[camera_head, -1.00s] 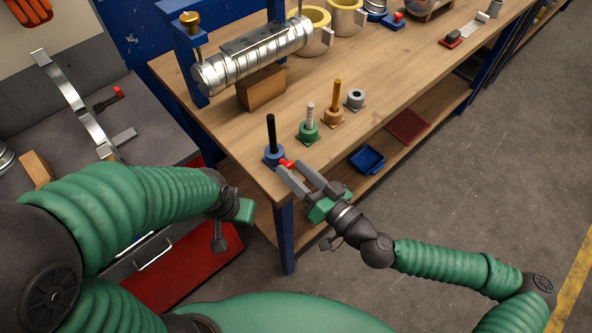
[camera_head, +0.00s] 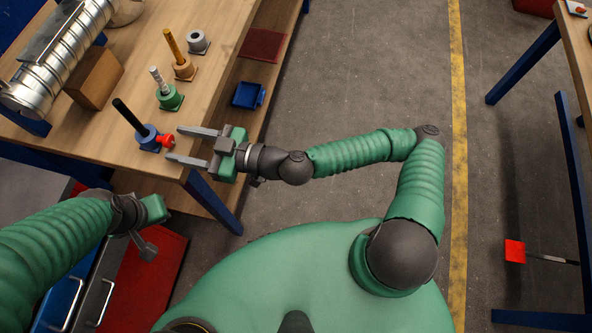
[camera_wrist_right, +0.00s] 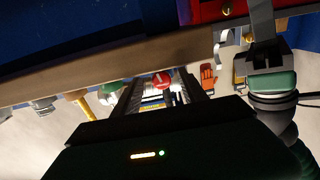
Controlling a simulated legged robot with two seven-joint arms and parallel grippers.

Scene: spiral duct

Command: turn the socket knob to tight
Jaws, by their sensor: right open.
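The red knob (camera_head: 166,140) sticks out from the right side of a blue socket base (camera_head: 149,136) with a black rod standing in it, near the bench's front corner. My right gripper (camera_head: 177,145) is open, its two fingers pointing left at the knob, the tips close by it. I cannot tell whether they touch it. In the right wrist view the knob's round red face (camera_wrist_right: 161,80) with a pale mark shows between the fingers. My left gripper (camera_head: 150,222) is low at the left, away from the socket; its jaw opening is unclear.
On the wooden bench (camera_head: 222,22) stand a green base (camera_head: 169,97), an orange base (camera_head: 184,68) and a grey ring (camera_head: 197,42). A wooden block (camera_head: 94,78) and a metal spiral duct (camera_head: 50,62) lie left. A blue tray (camera_head: 249,95) sits on the lower shelf.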

